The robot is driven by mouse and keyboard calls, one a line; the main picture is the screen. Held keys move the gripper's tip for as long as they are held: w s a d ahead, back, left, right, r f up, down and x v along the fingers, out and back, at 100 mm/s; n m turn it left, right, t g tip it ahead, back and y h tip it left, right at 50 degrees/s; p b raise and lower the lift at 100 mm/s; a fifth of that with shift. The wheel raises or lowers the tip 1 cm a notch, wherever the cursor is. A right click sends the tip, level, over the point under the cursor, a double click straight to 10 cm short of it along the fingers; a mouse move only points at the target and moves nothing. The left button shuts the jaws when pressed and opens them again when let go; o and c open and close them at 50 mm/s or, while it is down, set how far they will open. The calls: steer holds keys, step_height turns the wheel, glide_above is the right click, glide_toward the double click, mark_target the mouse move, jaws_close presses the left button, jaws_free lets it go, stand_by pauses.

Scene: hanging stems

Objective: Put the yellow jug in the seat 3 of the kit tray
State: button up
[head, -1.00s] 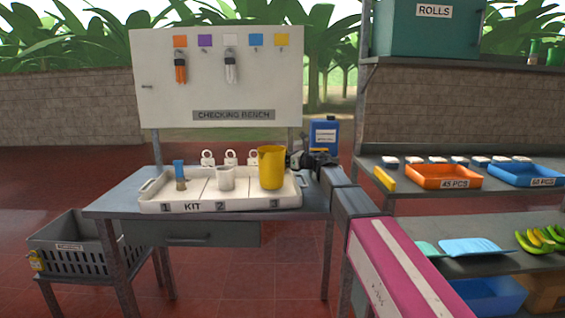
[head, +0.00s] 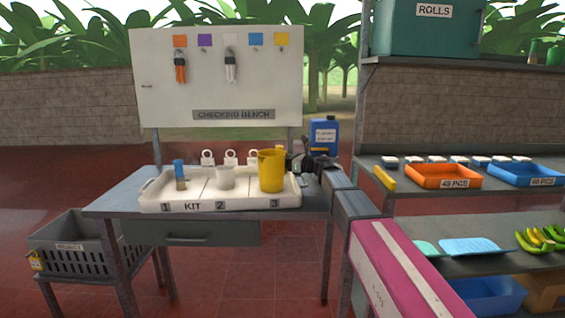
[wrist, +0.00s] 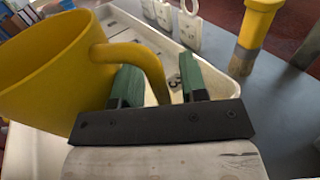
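The yellow jug (head: 271,172) stands upright in the right part of the kit tray (head: 245,206), above the printed 3. In the wrist view the jug (wrist: 40,75) fills the left side, its handle (wrist: 150,65) towards me. My gripper (head: 297,163) is at the jug's right side in the head view. In the wrist view my gripper's green fingers (wrist: 160,87) are apart, with the handle between them and a gap beside the right finger. The jug's base is hidden in the wrist view.
White tags (head: 230,158) stand behind the tray. A blue container (head: 323,135) is behind my gripper. A shelf with an orange tray (head: 443,177) stands at the right.

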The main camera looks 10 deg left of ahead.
steer(key=v, duration=1.1)
steer(key=shift+d, duration=0.15)
steer(key=shift+s, duration=0.1)
